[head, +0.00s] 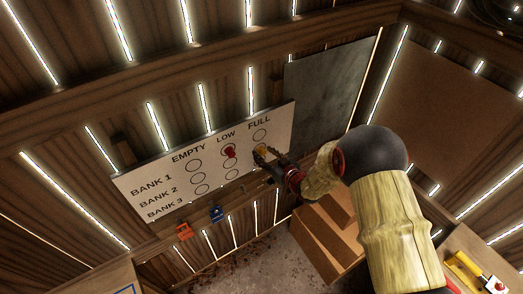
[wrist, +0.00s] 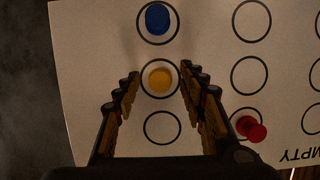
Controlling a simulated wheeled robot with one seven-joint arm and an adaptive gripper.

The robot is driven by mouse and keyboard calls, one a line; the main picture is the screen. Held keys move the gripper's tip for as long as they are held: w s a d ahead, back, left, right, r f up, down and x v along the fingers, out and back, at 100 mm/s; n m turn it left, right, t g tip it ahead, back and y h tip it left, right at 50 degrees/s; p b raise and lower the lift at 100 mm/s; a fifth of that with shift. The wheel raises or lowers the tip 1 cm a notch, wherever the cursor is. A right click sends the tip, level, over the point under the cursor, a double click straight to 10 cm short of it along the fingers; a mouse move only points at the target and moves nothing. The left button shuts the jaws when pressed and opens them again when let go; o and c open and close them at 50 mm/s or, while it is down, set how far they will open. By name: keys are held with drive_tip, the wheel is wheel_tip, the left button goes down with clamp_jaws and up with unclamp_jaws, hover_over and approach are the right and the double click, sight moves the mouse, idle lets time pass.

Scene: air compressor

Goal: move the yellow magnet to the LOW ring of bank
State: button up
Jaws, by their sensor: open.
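The yellow magnet (wrist: 160,78) sits in the middle ring of the FULL column, in the BANK 2 row. It also shows in the head view (head: 260,149), partly covered by my gripper. The white board (head: 150,187) has rings under EMPTY, LOW and FULL for three banks. The BANK 2 LOW ring (wrist: 231,75) is empty. My gripper (wrist: 159,79) is open, with its fingers on either side of the yellow magnet and visible gaps between. In the head view my gripper (head: 268,160) is at the board's right side.
A red magnet (wrist: 252,130) is at the BANK 1 LOW ring. A blue magnet (wrist: 158,19) is in the BANK 3 FULL ring. An orange item (head: 184,231) and a blue item (head: 216,212) hang below the board. A grey panel (head: 325,88) is to its right.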

drive_tip(key=shift+c, duration=1.2)
drive_tip(key=c, duration=0.7)
drive_tip(key=shift+c, duration=0.3)
